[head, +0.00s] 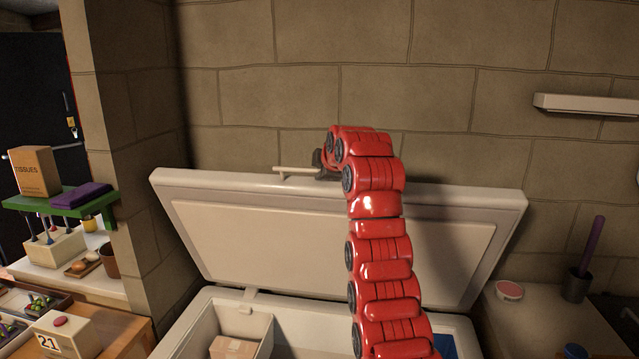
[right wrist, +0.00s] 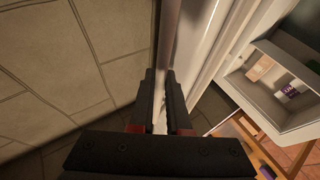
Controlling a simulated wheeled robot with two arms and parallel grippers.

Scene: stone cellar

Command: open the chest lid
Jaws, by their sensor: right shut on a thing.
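The white chest lid (head: 290,235) stands raised and leans back near the stone wall in the head view. The chest body (head: 186,327) below it is open at the top. A pale bar handle (head: 290,170) sticks out at the lid's upper edge. My right gripper (head: 319,164) is at the right end of this handle, shut on it; my red arm hides part of the lid and chest. In the right wrist view the dark fingers (right wrist: 160,105) close around the pale bar (right wrist: 168,40). My left gripper is not in view.
Inside the chest are a compartment with a cardboard box (head: 234,347) and a blue thing (head: 445,345). Left stands a green shelf (head: 70,205) with a tissue box (head: 35,171). Right is a counter with a cup (head: 576,286). The stone wall (head: 430,90) is close behind the lid.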

